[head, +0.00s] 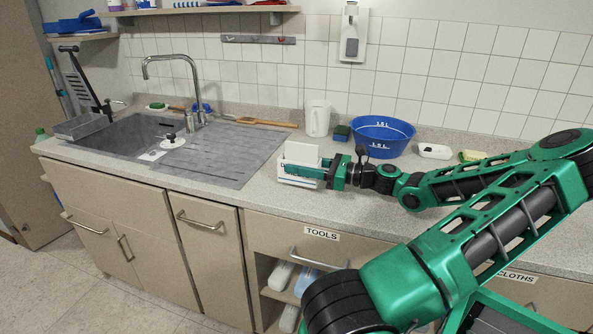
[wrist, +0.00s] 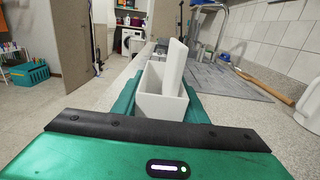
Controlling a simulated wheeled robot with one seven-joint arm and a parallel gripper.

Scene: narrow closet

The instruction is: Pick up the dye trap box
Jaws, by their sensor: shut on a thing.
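The dye trap box (head: 287,165) is a small white open-topped box with a white card standing up in it, at the front part of the counter beside the sink drainer. It also shows in the wrist view (wrist: 160,106), with the white card (wrist: 174,66) leaning at its right. My gripper (head: 312,173) reaches in from the right and is shut on the box, with one green finger along each side. The near finger covers part of the box's front. I cannot tell whether the box touches the counter.
The grey sink drainer (head: 222,153) lies left of the box. Behind are a white jug (head: 317,118), a blue basin (head: 382,136) and a wooden brush (head: 265,122). A tall tap (head: 172,57) rises over the sink. The counter's front edge is close to my gripper.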

